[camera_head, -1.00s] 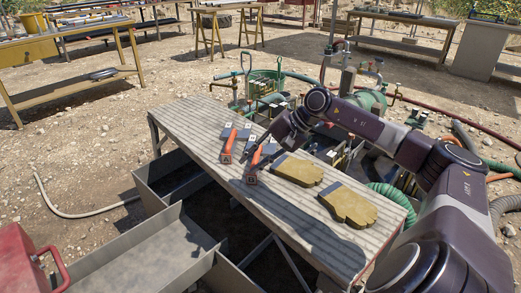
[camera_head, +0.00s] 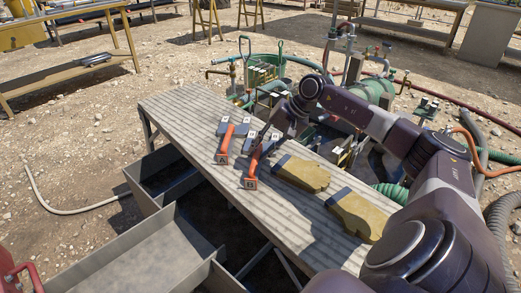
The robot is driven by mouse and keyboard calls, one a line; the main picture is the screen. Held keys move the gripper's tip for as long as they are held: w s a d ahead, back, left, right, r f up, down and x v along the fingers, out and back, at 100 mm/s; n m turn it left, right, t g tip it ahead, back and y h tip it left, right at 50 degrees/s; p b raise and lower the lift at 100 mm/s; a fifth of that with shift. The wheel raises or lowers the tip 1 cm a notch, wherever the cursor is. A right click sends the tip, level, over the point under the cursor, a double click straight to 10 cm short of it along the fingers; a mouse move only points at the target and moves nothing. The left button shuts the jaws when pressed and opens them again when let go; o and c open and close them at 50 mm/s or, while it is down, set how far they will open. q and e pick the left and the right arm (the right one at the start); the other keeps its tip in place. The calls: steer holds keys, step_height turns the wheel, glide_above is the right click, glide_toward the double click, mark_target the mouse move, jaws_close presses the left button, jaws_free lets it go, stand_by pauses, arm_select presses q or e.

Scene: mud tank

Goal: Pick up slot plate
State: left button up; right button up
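Two tools with orange handles and blue-grey flat ends lie on the grey ribbed table (camera_head: 205,108); I cannot tell which is the slot plate. One orange-handled tool (camera_head: 224,146) lies to the left. The other orange-handled tool (camera_head: 251,179), with a lettered white label on its near end, lies to the right. My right gripper (camera_head: 260,153) points down at the far part of this right tool and partly hides it. I cannot tell whether its fingers touch the handle or how far apart they are. My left gripper is not in view.
Two tan gloves with dark cuffs (camera_head: 302,173) (camera_head: 358,214) lie on the table's right part. Green pipes and hoses (camera_head: 267,72) crowd behind the table. Grey metal troughs (camera_head: 150,250) stand in front. The table's near left surface is clear.

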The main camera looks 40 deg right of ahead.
steer(key=shift+w+a+f, duration=0.25)
steer(key=shift+w+f, duration=0.1)
steer(key=shift+f, duration=0.15)
jaws_close()
steer(key=shift+w+r, duration=0.1)
steer(key=shift+r, duration=0.05)
